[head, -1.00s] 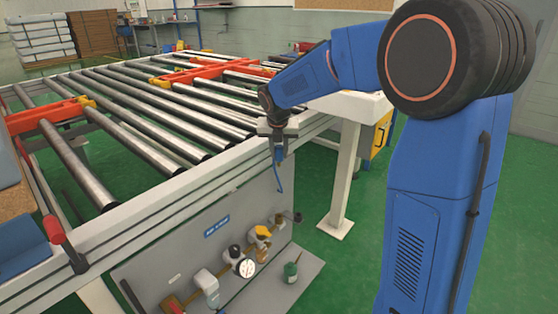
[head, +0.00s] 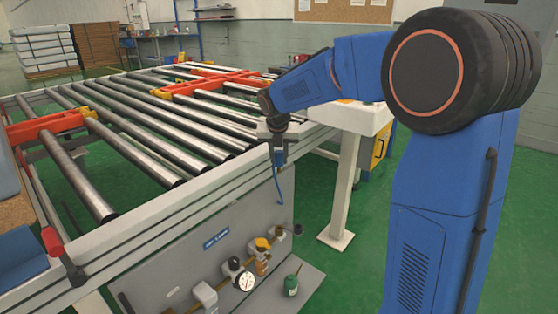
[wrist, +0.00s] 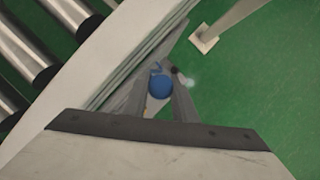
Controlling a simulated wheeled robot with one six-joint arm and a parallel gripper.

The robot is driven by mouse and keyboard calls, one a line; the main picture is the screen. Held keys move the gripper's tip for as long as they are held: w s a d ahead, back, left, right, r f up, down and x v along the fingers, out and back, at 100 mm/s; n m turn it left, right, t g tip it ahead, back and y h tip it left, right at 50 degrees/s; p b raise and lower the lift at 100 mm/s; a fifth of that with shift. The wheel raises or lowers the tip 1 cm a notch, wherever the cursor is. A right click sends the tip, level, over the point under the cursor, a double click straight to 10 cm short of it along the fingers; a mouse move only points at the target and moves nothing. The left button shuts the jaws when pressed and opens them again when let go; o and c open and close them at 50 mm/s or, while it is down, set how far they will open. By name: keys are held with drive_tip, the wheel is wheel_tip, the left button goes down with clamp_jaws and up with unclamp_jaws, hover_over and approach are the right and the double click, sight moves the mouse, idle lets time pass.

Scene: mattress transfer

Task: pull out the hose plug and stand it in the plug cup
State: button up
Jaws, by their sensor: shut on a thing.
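My gripper (head: 279,150) is shut on a blue plug (head: 279,158), upright in the air just in front of the conveyor's side rail. A thin blue hose or cord hangs down from the plug with its lower end free. In the wrist view the plug shows as a round blue shape (wrist: 160,87) between my two fingers. A small dark cup-like piece (head: 298,230) stands at the right end of the pipe fittings, below and right of the plug and apart from it. I cannot tell for sure whether it is the plug cup.
The roller conveyor (head: 150,198) lies left of my gripper. A white leg (head: 345,190) stands at the right. Green floor is clear between.

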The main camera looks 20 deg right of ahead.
drive_tip(key=shift+r, duration=2.7)
drive_tip(key=shift+f, duration=0.1)
